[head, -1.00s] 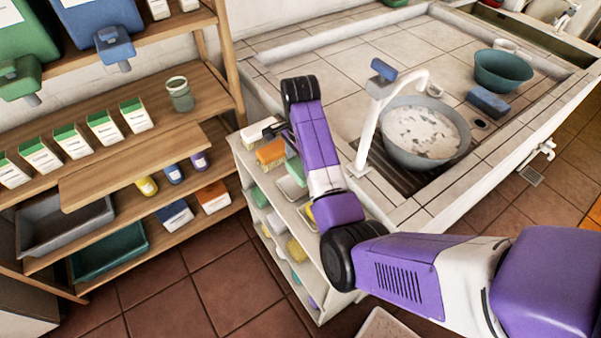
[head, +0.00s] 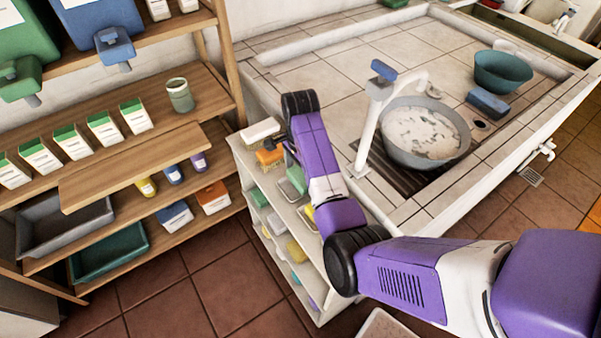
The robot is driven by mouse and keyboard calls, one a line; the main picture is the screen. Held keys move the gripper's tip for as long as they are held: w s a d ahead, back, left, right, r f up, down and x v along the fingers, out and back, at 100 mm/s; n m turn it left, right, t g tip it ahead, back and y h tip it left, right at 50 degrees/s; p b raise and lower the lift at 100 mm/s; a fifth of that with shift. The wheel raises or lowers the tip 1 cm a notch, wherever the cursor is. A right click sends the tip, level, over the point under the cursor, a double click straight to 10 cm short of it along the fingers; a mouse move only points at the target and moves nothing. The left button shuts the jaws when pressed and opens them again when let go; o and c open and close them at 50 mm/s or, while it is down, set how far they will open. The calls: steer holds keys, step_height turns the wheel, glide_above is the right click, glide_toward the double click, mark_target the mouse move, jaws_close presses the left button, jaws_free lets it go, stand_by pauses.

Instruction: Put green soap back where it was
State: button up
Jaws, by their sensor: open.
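A small green block, seemingly the green soap (head: 297,177), shows on the top of the low white shelf unit (head: 248,160). It appears to sit in a pale dish, partly hidden by my arm. My gripper (head: 278,148) is over the same top, just behind and left of the green block. It is open, and its fingers are small and partly hidden by my wrist. I cannot tell whether a finger still touches the block.
An orange brush (head: 268,157) and a white brush (head: 260,130) lie close to my gripper. Lower shelves hold several sponges and soaps. The tiled basin counter (head: 330,75) with a faucet (head: 372,110) and grey bowl (head: 425,155) stands right. A wooden rack (head: 110,160) stands left.

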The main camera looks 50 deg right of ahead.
step_height(320, 180, up, 12)
steer(key=p, duration=0.5)
steer(key=shift+r, duration=0.25)
stand_by(0.4)
steer(key=w+d+r+n+t+h, duration=0.3)
steer(key=w+d+r+t, duration=0.15)
steer(key=w, duration=0.25)
step_height(320, 180, up, 2)
steer(key=n+t+h+b, duration=0.1)
steer(key=n+t+h, duration=0.2)
steer(key=n+t, duration=0.7)
glide_above(300, 175)
steer(key=w, duration=0.3)
steer(key=n+g, duration=0.1)
steer(key=s+a+r+n+t+y, duration=0.2)
steer(key=s+a+n+t+y, duration=0.3)
steer(key=s+a, duration=0.75)
steer(key=s+a+g, duration=0.1)
steer(key=s+a, duration=0.2)
steer(key=s, duration=0.4)
steer(key=s+a+n+g+b, duration=0.1)
steer(key=s+a, duration=0.2)
steer(key=s, duration=0.5)
steer(key=s+a+n+g+y+b, duration=0.1)
steer(key=s+a, duration=0.3)
steer(key=s, duration=0.3)
steer(key=shift+s+f+g, duration=0.15)
steer(key=shift+f+g, duration=0.2)
steer(key=shift+f, duration=0.05)
